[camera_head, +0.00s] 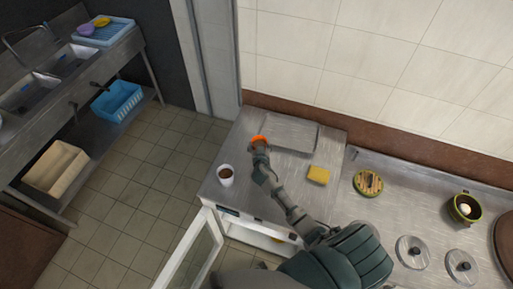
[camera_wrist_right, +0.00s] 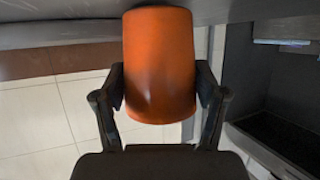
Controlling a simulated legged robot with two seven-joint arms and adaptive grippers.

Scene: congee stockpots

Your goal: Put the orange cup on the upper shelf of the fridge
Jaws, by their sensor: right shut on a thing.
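The orange cup (camera_head: 259,138) is at the far end of my right arm, over the metal counter in the head view. In the right wrist view the orange cup (camera_wrist_right: 160,50) fills the space between the two dark fingers. My right gripper (camera_head: 260,146) is shut on it, one finger on each side. The fridge (camera_head: 231,213) is under the counter. Its framed door (camera_head: 193,252) stands open toward the lower left. Part of the pale inside shows below the counter edge, but my arm and the counter hide most of it, and I cannot make out the upper shelf clearly. My left gripper is not in view.
A white cup with brown contents (camera_head: 226,181) stands near the counter's left corner. A yellow sponge (camera_head: 318,175), a round slatted yellow item (camera_head: 368,183), a small pot (camera_head: 465,207) and metal lids lie to the right. Sinks stand at far left; the tiled floor between is clear.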

